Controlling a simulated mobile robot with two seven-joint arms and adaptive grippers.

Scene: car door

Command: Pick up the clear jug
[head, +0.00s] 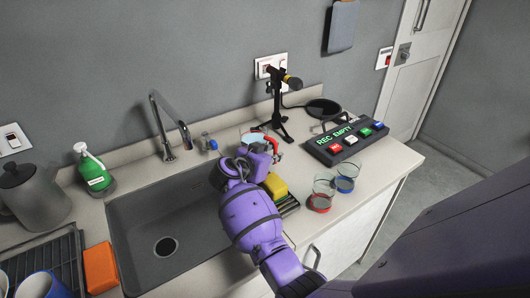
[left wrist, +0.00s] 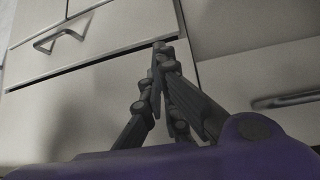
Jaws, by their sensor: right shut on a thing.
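The clear jug (head: 253,137) stands on the counter behind the sink's right side, mostly hidden by my right arm; its pale blue-tinted top shows. A red part shows at its right side. My right gripper (head: 271,148) is at that red side, shut on the jug; its fingers are largely hidden by my purple wrist. My left gripper (left wrist: 159,48) shows only in the left wrist view, shut and empty, with its fingertips together in front of pale cabinet drawers.
A sink (head: 135,228) with a tall faucet (head: 166,125) lies left of my arm. A yellow sponge (head: 276,186), red-based glass (head: 321,196), blue-based glass (head: 346,178), black button box (head: 347,142) and black stand (head: 279,105) are nearby. A green bottle (head: 94,172) stands left.

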